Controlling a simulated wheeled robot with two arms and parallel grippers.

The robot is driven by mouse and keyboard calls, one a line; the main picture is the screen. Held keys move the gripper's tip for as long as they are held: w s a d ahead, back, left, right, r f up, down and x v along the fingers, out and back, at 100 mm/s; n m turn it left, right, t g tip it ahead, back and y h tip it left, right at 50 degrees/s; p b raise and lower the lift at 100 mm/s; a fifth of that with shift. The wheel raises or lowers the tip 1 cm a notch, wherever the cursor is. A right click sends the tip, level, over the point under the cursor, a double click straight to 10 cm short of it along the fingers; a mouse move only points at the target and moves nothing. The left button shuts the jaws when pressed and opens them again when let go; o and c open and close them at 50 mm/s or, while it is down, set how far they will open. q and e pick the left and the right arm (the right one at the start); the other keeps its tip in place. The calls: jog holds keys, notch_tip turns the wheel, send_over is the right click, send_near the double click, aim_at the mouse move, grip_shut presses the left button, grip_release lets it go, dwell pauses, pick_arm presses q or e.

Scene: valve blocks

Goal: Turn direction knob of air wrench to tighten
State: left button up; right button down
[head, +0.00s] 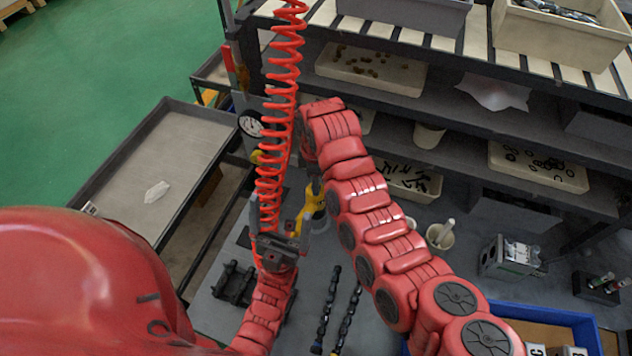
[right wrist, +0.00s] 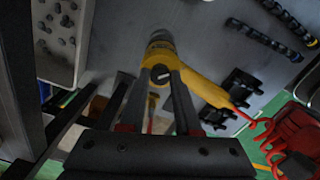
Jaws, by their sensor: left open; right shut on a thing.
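The yellow air wrench (head: 313,201) is near the middle of the head view, beside the red coiled hose (head: 272,180). It also shows in the right wrist view (right wrist: 204,90), with its small round direction knob (right wrist: 161,72) facing that camera. My right gripper (right wrist: 161,80) has its two fingers closed in on the knob, one on each side. In the head view my right arm hides most of that gripper. My left gripper (head: 290,238) is open, low beside the wrench's handle end and partly behind the hose. I cannot tell from the picture whether it touches the wrench.
Dark valve parts lie on the grey table: a black block (head: 234,284) and two dark rods (head: 328,308). A shelf with bins (head: 372,70) stands behind. A mortar (head: 440,236), a blue-edged crate (head: 545,314) and a metal device (head: 508,257) are at right.

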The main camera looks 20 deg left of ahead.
jog(key=m+b, duration=0.2)
jog(key=b, duration=0.1)
jog(key=shift+f+b, duration=0.3)
jog(key=shift+r+m+b, duration=0.1)
jog(key=shift+m+b, duration=0.25)
jog(key=shift+m, duration=0.25)
jog(key=m+b, duration=0.1)
jog(key=m, duration=0.1)
jog(key=shift+r+m, duration=0.2)
jog(key=shift+m, duration=0.2)
jog(key=m, duration=0.4)
jog(key=shift+m, duration=0.3)
jog(key=c, duration=0.6)
grip_release()
